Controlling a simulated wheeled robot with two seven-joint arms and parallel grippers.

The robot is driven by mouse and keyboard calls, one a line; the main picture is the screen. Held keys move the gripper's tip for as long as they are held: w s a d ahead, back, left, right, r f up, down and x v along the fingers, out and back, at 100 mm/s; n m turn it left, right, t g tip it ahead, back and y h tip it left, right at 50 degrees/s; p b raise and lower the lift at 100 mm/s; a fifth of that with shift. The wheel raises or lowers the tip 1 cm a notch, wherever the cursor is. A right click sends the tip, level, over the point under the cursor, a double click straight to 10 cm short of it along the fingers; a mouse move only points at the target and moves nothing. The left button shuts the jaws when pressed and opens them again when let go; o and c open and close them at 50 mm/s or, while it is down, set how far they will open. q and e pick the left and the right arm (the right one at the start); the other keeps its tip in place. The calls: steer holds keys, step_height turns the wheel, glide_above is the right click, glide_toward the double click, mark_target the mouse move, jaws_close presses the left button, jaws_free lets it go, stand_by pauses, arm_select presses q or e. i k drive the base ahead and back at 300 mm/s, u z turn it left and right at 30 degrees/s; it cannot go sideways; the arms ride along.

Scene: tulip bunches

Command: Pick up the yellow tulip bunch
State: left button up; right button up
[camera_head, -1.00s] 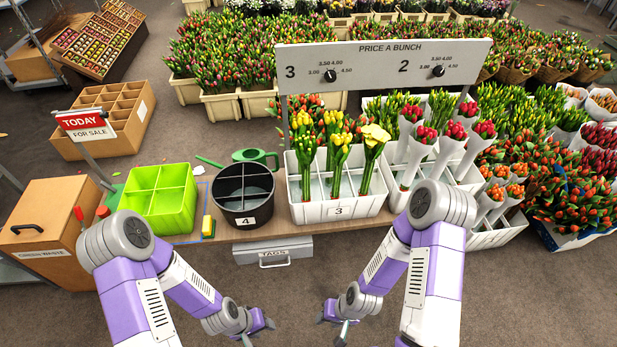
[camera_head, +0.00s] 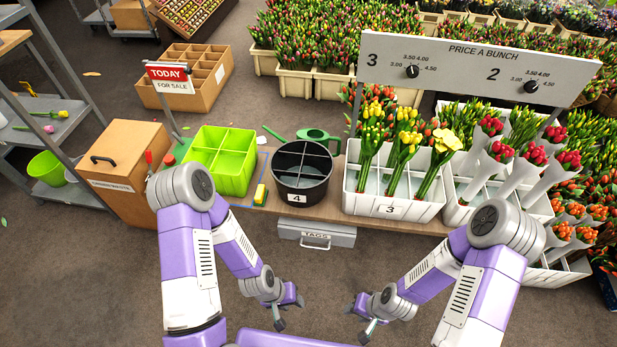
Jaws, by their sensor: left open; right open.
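Yellow tulip bunches stand upright in the white crate marked 3 (camera_head: 390,208). The left bunch (camera_head: 372,128) has small yellow heads, the middle bunch (camera_head: 405,147) is similar, and the right bunch (camera_head: 440,150) has larger, open pale-yellow heads. Their lower stems are partly hidden by the crate's front wall. My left gripper (camera_head: 289,312) is open and empty, low in front of the table. My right gripper (camera_head: 357,322) is open and empty beside it, also well short of the crate. Neither touches any flowers.
A black divided bucket marked 4 (camera_head: 302,183) and a green divided bin (camera_head: 221,165) stand left of the crate. A price sign (camera_head: 478,68) rises behind the crate. White-wrapped red bunches (camera_head: 488,170) crowd its right side. A tags drawer (camera_head: 317,233) hangs under the table edge.

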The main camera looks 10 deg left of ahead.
mark_target(445, 141)
steer(key=z, duration=2.9)
steer(key=i, duration=2.7)
steer(key=u, duration=3.1)
steer(key=i, duration=0.5)
steer(key=z, duration=0.05)
